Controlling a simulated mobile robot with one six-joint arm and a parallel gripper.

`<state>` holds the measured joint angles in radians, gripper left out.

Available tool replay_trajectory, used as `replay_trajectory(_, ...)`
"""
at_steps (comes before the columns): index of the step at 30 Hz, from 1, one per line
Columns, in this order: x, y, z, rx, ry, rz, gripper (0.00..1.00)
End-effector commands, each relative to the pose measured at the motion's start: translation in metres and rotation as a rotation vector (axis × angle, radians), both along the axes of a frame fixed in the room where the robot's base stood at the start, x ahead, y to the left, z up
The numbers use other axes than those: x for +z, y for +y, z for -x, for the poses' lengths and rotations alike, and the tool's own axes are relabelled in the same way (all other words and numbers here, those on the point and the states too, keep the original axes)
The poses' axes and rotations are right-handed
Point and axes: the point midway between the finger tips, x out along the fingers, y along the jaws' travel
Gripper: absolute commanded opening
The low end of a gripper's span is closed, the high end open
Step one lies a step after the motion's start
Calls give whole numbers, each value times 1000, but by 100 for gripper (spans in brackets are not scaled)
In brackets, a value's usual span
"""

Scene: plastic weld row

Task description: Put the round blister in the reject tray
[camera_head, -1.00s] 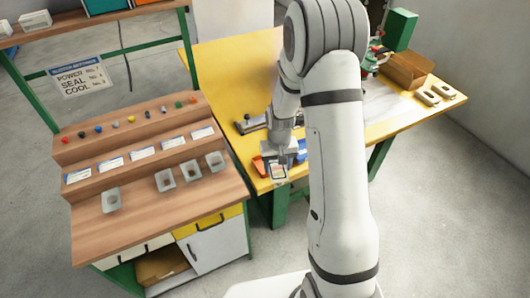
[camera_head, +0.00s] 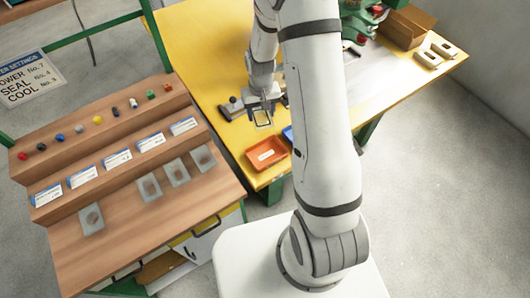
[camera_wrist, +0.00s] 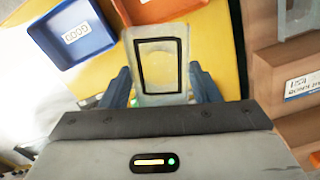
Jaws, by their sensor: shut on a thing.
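My gripper (camera_head: 263,104) is shut on a clear blister (camera_head: 262,118) over the yellow bench. In the wrist view the blister (camera_wrist: 161,60) sits between the two fingers of my gripper (camera_wrist: 162,92). It is a pale see-through card with a black rectangular outline; the shape of its pocket is hard to make out. The orange tray (camera_head: 279,161), with a white label, lies on the bench's front corner, nearer the camera than my gripper. It shows partly behind the blister in the wrist view (camera_wrist: 143,14). The blue tray (camera_wrist: 90,47) beside it is labelled GOOD.
A wooden stepped bench (camera_head: 140,232) at the left carries several clear blisters, white cards and coloured knobs. A dark clamp-like tool (camera_head: 232,110) lies close to my gripper. A cardboard box (camera_head: 405,28) and two metal plates (camera_head: 428,59) are at the far right of the yellow bench.

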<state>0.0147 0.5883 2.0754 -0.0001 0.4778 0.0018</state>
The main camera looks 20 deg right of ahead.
Motion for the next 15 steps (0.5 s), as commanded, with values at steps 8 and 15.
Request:
replay_trajectory(8, -2, -2, 9, -247, -6, -1, 41)
replay_trajectory(15, 5, -14, 36, -777, -6, -2, 41)
